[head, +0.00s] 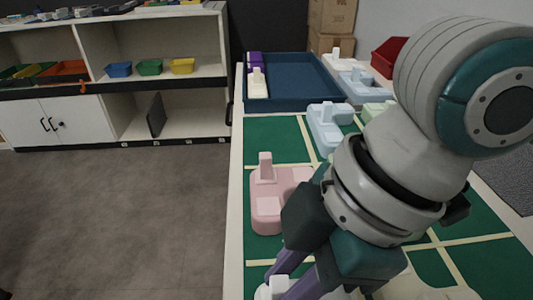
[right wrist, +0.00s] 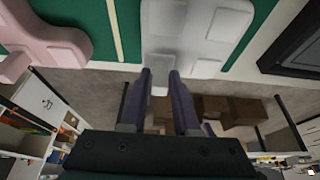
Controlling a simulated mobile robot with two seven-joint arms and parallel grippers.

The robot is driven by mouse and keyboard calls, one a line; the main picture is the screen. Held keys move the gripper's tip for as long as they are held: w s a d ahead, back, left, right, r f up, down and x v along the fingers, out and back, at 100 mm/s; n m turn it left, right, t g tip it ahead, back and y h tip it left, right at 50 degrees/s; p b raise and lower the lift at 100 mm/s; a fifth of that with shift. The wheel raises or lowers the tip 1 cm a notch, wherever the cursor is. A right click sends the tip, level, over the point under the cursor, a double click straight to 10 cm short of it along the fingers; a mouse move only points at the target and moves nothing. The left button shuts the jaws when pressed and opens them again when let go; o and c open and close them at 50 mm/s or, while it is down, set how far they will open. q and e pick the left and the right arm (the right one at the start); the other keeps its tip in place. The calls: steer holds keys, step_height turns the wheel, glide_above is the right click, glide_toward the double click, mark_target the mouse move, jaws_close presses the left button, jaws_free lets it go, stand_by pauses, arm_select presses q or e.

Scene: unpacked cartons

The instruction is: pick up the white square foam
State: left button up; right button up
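The white foam piece (right wrist: 197,38) has rounded corners, raised square pads and a small upright tab. It lies on the green surface in the right wrist view. In the head view only parts of it show at the bottom edge, by the white tab (head: 277,284); my arm hides much of the rest. My right gripper (head: 290,280) has its two purple fingers apart, reaching down at the tab. In the right wrist view the fingers (right wrist: 160,76) stand on either side of the tab, with narrow gaps visible. My left gripper is not in view.
A pink foam piece (head: 268,212) lies just beyond the gripper, and a light blue one (head: 323,135) farther back. A dark blue tray (head: 295,88) and a red bin (head: 388,55) stand at the far end. Pale strips divide the green tabletop (head: 265,142).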

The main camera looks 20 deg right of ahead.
jaws_close()
stand_by(0.3)
step_height(320, 180, up, 20)
steer(key=p, duration=0.6)
